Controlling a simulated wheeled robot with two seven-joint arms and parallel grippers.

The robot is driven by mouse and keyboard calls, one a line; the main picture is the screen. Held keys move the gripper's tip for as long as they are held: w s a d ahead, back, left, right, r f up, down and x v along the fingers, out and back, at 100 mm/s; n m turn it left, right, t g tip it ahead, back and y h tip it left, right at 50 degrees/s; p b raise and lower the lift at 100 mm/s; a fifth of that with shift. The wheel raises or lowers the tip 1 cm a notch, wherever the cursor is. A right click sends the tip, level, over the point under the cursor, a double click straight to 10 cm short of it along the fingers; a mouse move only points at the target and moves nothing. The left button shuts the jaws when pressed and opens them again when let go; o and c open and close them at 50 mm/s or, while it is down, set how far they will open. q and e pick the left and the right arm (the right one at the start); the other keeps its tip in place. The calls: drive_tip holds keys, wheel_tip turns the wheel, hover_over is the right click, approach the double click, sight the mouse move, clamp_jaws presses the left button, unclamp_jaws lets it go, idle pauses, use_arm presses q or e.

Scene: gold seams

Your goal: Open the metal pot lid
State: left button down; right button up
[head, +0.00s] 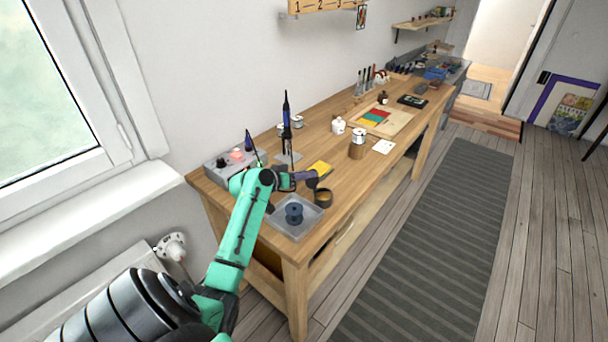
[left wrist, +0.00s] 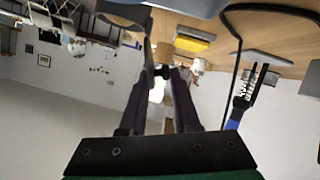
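My left gripper (head: 316,180) reaches over the near end of the workbench, beside a dark round pot (head: 323,198). In the left wrist view the fingers (left wrist: 164,74) run close together toward their tips. Whether they are closed on something there is unclear. A grey curved thing (left wrist: 125,13) is close to the tips in that view; I cannot tell if it touches them. No lid stands out clearly. Other small containers are a white jar (head: 338,126) and a light can on a brown cylinder (head: 357,151) farther along the bench. My right gripper is not in view.
A grey tray (head: 309,219) with a dark blue spool (head: 294,212) lies at the bench's near corner. A yellow block (head: 320,168) is just past the gripper. A tall blue-black tool (head: 286,112) stands behind. A coloured board (head: 376,117) lies farther off.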

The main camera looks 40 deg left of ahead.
use_arm(q)
drive_tip(key=shift+d+r+m+y+p, duration=0.4)
drive_tip(key=shift+m+p, duration=0.1)
drive_tip(key=shift+m, duration=0.2)
drive_tip(key=shift+d+f, duration=0.1)
drive_tip(key=shift+y, duration=0.3)
drive_tip(key=c, duration=0.7)
unclamp_jaws()
drive_tip(key=shift+s, duration=0.1)
drive_tip(key=b+v, duration=0.2)
drive_tip(key=v, duration=1.2)
drive_tip(key=shift+s, duration=0.15)
